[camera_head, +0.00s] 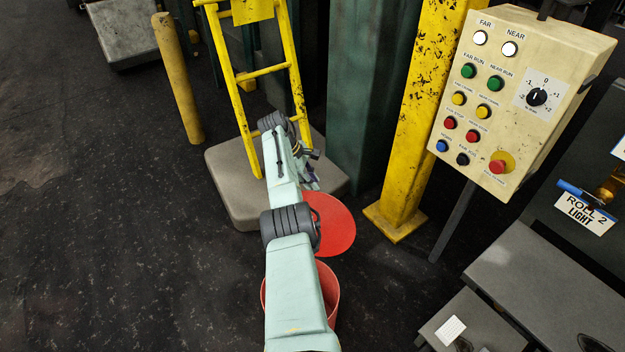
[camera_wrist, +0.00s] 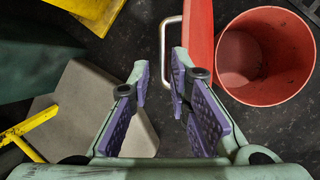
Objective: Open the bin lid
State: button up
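The red bin (camera_head: 331,290) stands on the floor, partly hidden behind my arm in the head view. Its open mouth and empty-looking inside show in the wrist view (camera_wrist: 265,60). The round red lid (camera_head: 335,225) is swung away from the mouth at the bin's far side. In the wrist view the lid (camera_wrist: 200,28) appears nearly edge-on, with a metal loop handle (camera_wrist: 164,45) on its outer face. My gripper (camera_wrist: 162,68) is open, its purple-padded fingers apart, with the handle's near end between or just beyond the tips. Contact cannot be told.
A grey block (camera_head: 235,190) lies beside the lid, under a yellow ladder-like frame (camera_head: 262,72). A yellow post (camera_head: 402,190) and a button panel (camera_head: 510,100) stand to the right.

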jog(key=shift+w+a+r, duration=0.15)
jog(key=shift+w+r, duration=0.05)
jog(key=shift+r, duration=0.3)
jog(key=shift+w+a+r, duration=0.2)
jog(key=shift+r, duration=0.3)
jog(key=shift+w+a+r, duration=0.15)
jog(key=shift+w+r, duration=0.05)
jog(key=shift+r, duration=0.3)
jog(key=v, duration=1.2)
